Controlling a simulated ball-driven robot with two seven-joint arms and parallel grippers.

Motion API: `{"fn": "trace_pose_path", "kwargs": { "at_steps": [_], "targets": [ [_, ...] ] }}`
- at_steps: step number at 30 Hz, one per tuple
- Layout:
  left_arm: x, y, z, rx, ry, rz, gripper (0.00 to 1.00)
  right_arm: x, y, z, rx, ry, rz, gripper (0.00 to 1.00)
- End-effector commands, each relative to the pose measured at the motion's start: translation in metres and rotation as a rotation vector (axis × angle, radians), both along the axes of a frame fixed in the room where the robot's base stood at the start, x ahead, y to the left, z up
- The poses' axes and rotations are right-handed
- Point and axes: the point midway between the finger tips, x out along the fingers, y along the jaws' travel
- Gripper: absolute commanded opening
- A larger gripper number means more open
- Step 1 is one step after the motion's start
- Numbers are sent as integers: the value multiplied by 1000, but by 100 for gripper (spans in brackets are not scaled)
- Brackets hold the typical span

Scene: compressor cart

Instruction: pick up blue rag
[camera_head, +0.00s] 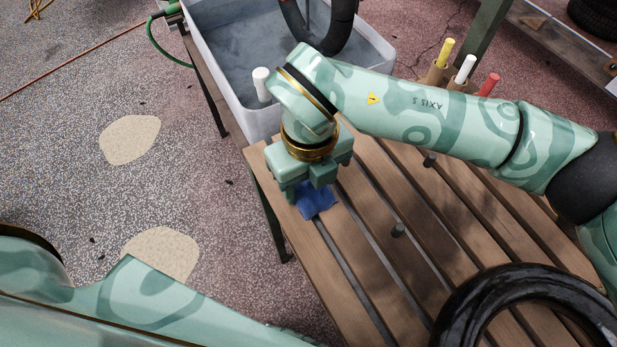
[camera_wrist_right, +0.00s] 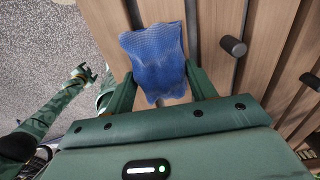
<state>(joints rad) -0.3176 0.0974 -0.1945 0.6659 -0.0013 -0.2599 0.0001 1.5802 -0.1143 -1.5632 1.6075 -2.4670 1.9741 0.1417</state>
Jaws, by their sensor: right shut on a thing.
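In the right wrist view the rag (camera_wrist_right: 155,55) is a crumpled, textured blue cloth between the two green fingers. My right gripper is shut on it. I cannot tell whether the rag is clear of the slats. My left arm crosses the lower left of the head view, its gripper out of that picture. The left gripper (camera_wrist_right: 82,74) shows small in the right wrist view, over the ground; its jaws are too small to judge.
A grey water tub (camera_head: 235,95) with a dark tire (camera_head: 322,35) and a white cylinder (camera_head: 262,84) stands beyond the bench. A black tire (camera_head: 470,305) lies at the bench's near right. Dark pegs (camera_head: 398,230) rise from the slats. Yellow, white and red markers (camera_head: 465,70) stand behind my right arm.

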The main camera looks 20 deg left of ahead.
Motion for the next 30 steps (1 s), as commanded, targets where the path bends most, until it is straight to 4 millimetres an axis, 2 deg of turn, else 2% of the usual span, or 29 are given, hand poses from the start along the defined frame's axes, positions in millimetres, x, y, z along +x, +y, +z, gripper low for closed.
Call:
{"fn": "trace_pose_path", "kwargs": {
  "at_steps": [5,8,17,21,24,30],
  "targets": [
    [6,-8,7,-12,-20,12,76,0,0,17,-1,-6,0,34],
    [10,-16,15,-22,-34,26,76,0,0,37,-1,-11,3,34],
    [24,-16,40,-24,-66,25,76,-51,30,102,-1,-9,8,34],
    [29,-14,48,-20,-77,25,76,-84,49,115,-1,-7,8,34],
    [31,-13,52,-19,-83,25,76,-101,59,122,-1,-5,6,34],
    [32,-12,56,-18,-85,26,76,-118,70,129,0,-4,3,34]
  ]
}}
